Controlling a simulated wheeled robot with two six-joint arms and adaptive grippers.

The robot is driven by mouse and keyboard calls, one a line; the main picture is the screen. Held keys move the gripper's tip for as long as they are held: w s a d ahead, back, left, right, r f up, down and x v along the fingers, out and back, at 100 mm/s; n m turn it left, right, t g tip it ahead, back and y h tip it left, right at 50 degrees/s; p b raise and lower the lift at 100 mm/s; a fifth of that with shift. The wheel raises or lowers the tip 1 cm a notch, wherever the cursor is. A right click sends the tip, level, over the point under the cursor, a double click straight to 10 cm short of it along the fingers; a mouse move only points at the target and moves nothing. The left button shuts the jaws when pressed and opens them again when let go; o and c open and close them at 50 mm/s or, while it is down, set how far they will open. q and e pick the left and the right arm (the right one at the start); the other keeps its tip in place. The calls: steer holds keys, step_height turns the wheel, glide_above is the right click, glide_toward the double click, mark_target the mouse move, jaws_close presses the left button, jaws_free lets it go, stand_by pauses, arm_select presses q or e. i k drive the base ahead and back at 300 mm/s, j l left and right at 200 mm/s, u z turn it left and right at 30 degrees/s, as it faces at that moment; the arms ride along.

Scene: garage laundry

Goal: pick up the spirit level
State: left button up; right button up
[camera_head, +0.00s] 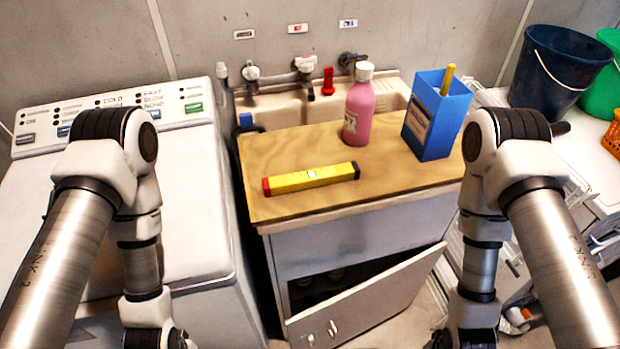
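My two arms come in from the left and right and bend down at the picture's sides. The tips of both grippers are outside the bottom edge of the picture, so neither set of fingers shows. Neither arm touches the spirit level.
A pink bottle (359,108) and a blue box (436,117) with a yellow item stand behind and right of the level. A sink (279,116) lies behind. The cabinet door (366,301) hangs open below. A washing machine (185,190) is at left.

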mark_target(342, 172)
steer(key=l, duration=0.45)
steer(key=i+l, duration=0.15)
steer(key=l, duration=0.7)
steer(key=i, duration=0.05)
